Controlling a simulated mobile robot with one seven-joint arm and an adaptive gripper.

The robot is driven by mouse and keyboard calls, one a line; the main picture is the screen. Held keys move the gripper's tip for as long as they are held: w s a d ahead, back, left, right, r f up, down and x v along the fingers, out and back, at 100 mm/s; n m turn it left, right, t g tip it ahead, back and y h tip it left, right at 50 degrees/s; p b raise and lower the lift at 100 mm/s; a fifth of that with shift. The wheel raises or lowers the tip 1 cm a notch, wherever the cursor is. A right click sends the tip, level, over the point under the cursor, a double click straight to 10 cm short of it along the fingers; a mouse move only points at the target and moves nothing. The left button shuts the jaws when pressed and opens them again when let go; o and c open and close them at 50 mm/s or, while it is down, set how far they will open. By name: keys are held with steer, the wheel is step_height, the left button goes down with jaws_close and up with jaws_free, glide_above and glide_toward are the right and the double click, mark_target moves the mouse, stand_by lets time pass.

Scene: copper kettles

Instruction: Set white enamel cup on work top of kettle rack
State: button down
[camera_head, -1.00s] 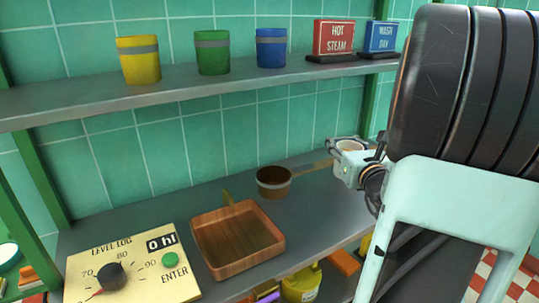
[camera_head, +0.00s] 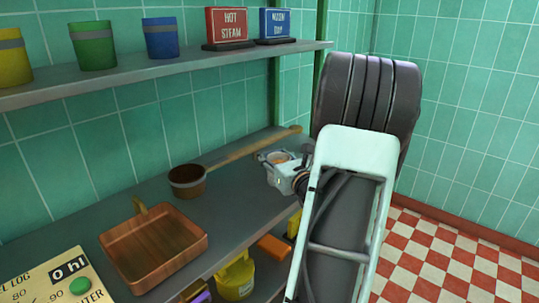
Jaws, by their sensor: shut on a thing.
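My gripper (camera_head: 279,168) is at the right part of the grey work top (camera_head: 230,205) of the rack. It is shut on the white enamel cup (camera_head: 281,156), whose round rim and brownish inside show between the fingers. Most of the cup is hidden by the gripper. The cup looks upright, low over the work top; I cannot tell whether it touches it. My arm reaches in from the right and covers the work top's right end.
A copper-brown ladle (camera_head: 188,181) with a long wooden handle lies left of my gripper. An upper shelf (camera_head: 150,72) holds coloured cups and two signs. A yellow can (camera_head: 235,279) sits below.

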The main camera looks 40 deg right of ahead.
steer(key=shift+f, duration=0.15)
steer(key=c, duration=1.1)
jaws_free()
steer(key=shift+c, duration=0.2)
steer(key=shift+r, duration=0.25)
steer(key=shift+s+a, duration=0.1)
steer(key=shift+s, duration=0.15)
steer(key=p+v, duration=0.1)
steer(key=v, duration=1)
steer(key=shift+s+a, duration=0.1)
steer(key=shift+s, duration=0.15)
